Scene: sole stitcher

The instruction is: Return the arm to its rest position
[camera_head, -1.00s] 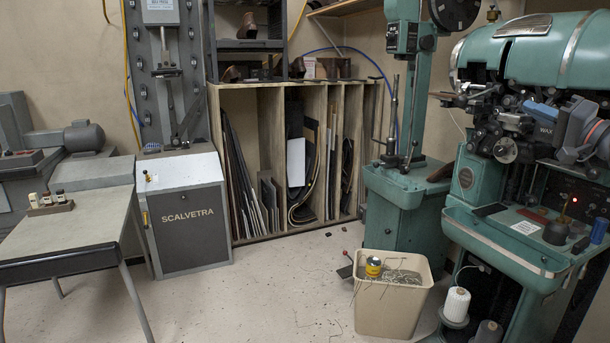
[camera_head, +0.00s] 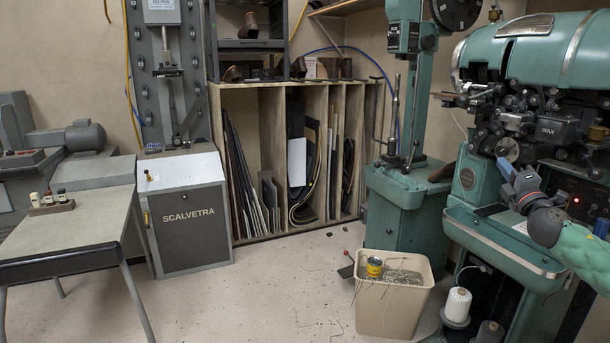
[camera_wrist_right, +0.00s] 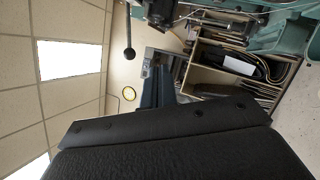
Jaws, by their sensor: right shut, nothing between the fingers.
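My right gripper (camera_head: 505,167) shows in the head view in front of the green stitching machine (camera_head: 530,60), its blue and dark grey body pointing up and to the left. It is shut with nothing held between its fingers. Its tip overlaps the front of the machine below the dark mechanism, and I cannot tell if it touches. My right arm, in a green sleeve, comes in from the right edge. In the right wrist view a dark part fills the bottom, and the room appears turned on its side. My left gripper is not in view.
A beige bin (camera_head: 393,318) with a yellow can (camera_head: 374,267) stands on the floor left of the machine's tray (camera_head: 505,250). A green column machine (camera_head: 405,190) stands behind the bin. A table (camera_head: 85,225) is at the left. The middle floor is open.

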